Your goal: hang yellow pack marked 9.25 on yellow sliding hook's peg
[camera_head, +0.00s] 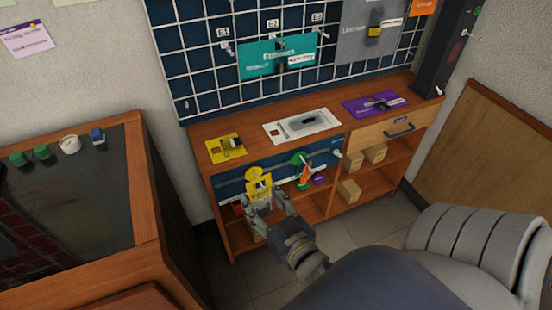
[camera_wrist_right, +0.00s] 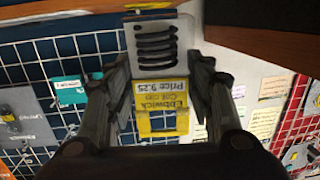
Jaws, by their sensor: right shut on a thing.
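My right gripper (camera_head: 262,202) is shut on the yellow pack (camera_head: 258,188), held upright in front of the shelf unit. In the right wrist view the pack (camera_wrist_right: 160,106) sits between the two fingers (camera_wrist_right: 162,100), with "Ebbwick" and "Price 9.25" upside down. A yellow rounded shape (camera_head: 254,172) just above and behind the pack looks like the yellow sliding hook. Its peg is not clear, and I cannot tell whether the pack touches it. My left gripper is not in view.
A green hook (camera_head: 299,158) is on the blue rail panel to the right. A dark-topped cabinet (camera_head: 145,180) stands at left.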

